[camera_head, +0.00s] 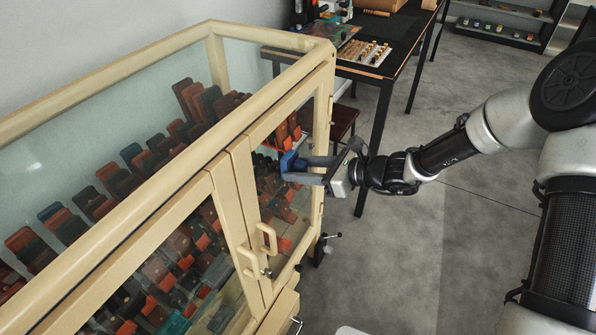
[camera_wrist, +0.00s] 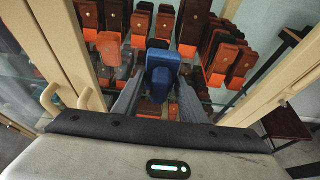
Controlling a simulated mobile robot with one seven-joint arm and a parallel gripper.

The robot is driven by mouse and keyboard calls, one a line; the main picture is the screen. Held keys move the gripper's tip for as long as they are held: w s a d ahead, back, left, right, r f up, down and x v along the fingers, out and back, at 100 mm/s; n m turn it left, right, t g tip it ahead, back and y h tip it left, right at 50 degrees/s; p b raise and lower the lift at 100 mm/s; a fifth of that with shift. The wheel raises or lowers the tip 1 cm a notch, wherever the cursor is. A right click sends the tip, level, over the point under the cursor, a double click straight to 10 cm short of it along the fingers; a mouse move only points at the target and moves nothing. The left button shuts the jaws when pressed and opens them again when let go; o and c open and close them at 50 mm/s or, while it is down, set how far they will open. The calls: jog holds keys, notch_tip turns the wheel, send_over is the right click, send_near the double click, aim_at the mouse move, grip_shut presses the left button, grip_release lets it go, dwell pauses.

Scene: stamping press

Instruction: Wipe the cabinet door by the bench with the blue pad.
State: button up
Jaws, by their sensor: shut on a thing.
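The cabinet is cream-framed with glass panes, and its right-hand door (camera_head: 240,170) stands in front of my gripper. My gripper (camera_head: 297,168) is shut on the blue pad (camera_head: 290,161) and holds it up at the upper right part of that door's glass. In the wrist view the blue pad (camera_wrist: 162,77) sits between my gripper's fingertips (camera_wrist: 160,92), with the glass and shelves beyond it. The pad looks close to or against the pane; I cannot tell whether it touches. The pad's far face is hidden.
Two cream handles (camera_head: 266,240) stick out low on the door frames. Leather cases in brown, dark and orange fill the cabinet shelves. A dark bench (camera_head: 397,45) with tools and a small stool (camera_head: 343,121) stand behind. The grey floor (camera_head: 400,260) at right is clear.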

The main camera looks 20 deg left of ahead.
jog(key=w+p, duration=0.1)
jog(key=w, duration=0.6)
jog(key=shift+w+d+p, duration=0.15)
jog(key=shift+d+p, duration=0.1)
jog(key=shift+p, duration=0.15)
jog(key=shift+r, duration=0.1)
jog(key=d, duration=0.6)
jog(key=shift+s+p, duration=0.25)
jog(key=shift+p, duration=0.15)
dwell(0.3)
jog(key=d, duration=0.3)
jog(key=shift+s, duration=0.15)
dwell(0.5)
